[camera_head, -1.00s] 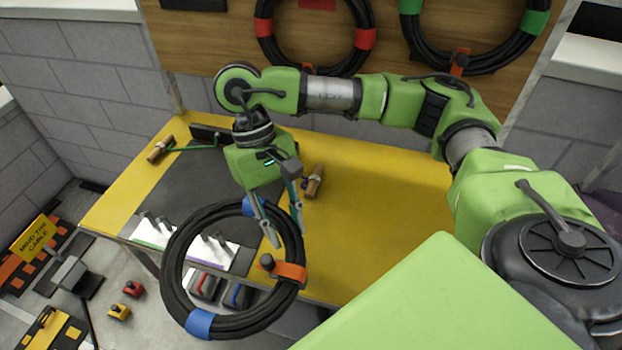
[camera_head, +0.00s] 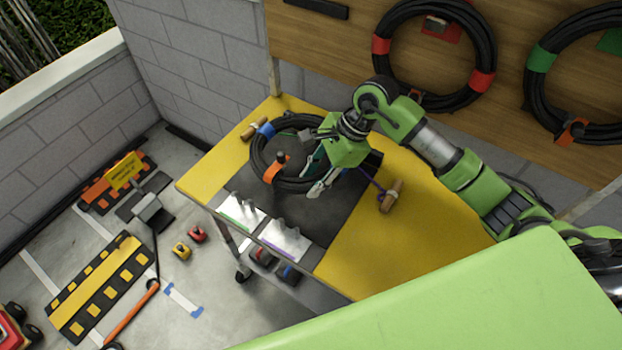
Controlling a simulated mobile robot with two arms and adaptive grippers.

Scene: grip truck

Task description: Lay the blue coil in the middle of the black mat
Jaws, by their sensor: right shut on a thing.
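The blue coil (camera_head: 254,157), a ring of black cable with blue tape and an orange clip, is over the back left part of the black mat (camera_head: 335,217) on the yellow table. Its left edge reaches the mat's left border near the yellow. I cannot tell whether it touches the mat or is held just above it. My right gripper (camera_head: 318,184) is shut on the coil's right side, its fingers pointing down to the left. The gripper and wrist hide part of the coil. My left gripper is out of view.
A wooden-handled tool (camera_head: 391,196) lies at the mat's right edge, another (camera_head: 254,129) at the back left. Metal plates with pegs (camera_head: 287,240) sit at the table's front edge. Red-taped (camera_head: 381,45) and green-taped (camera_head: 541,56) coils hang on the board behind.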

